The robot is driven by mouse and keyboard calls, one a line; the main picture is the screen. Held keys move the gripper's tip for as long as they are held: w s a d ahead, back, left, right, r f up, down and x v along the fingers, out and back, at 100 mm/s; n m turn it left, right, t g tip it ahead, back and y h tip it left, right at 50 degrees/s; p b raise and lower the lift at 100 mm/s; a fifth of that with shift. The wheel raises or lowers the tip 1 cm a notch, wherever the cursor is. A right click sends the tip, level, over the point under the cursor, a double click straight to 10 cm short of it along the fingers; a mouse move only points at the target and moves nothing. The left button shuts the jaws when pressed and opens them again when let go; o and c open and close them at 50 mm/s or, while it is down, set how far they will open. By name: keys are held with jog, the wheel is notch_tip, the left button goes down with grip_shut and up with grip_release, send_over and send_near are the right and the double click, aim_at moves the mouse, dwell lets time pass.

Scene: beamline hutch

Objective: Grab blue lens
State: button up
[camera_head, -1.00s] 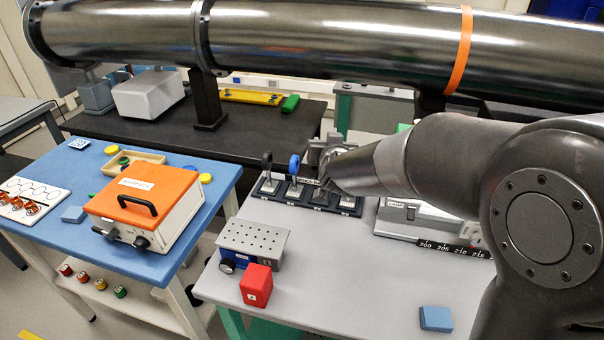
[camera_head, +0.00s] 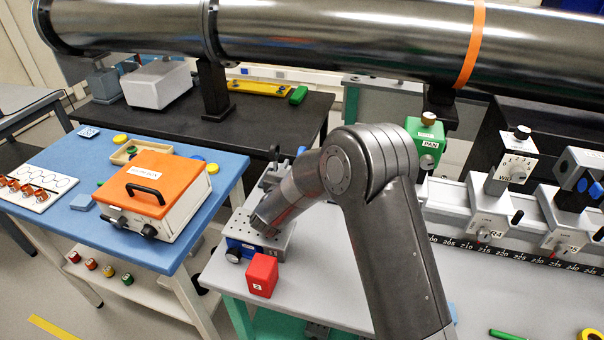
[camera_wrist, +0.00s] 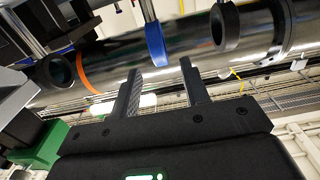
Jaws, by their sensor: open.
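The blue lens (camera_wrist: 155,44) is a blue ring on a thin post. In the wrist view it stands ahead of my gripper (camera_wrist: 160,72), roughly in line with the gap between the two fingers. The fingers are apart with nothing between them, and the lens looks beyond their tips. In the head view only a small piece of the blue lens (camera_head: 301,150) shows behind my arm. My fingers are hidden in that view.
A black lens (camera_wrist: 226,26) stands close beside the blue one; another black ring (camera_wrist: 62,70) is on the other side. A drilled plate (camera_head: 240,225) and red block (camera_head: 262,275) lie near my wrist. A steel pipe (camera_head: 340,40) crosses above.

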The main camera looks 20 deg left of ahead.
aim_at(303, 149)
jog(key=w, duration=0.9)
jog(key=shift+w, duration=0.25)
grip_shut()
jog(key=shift+r, duration=0.1)
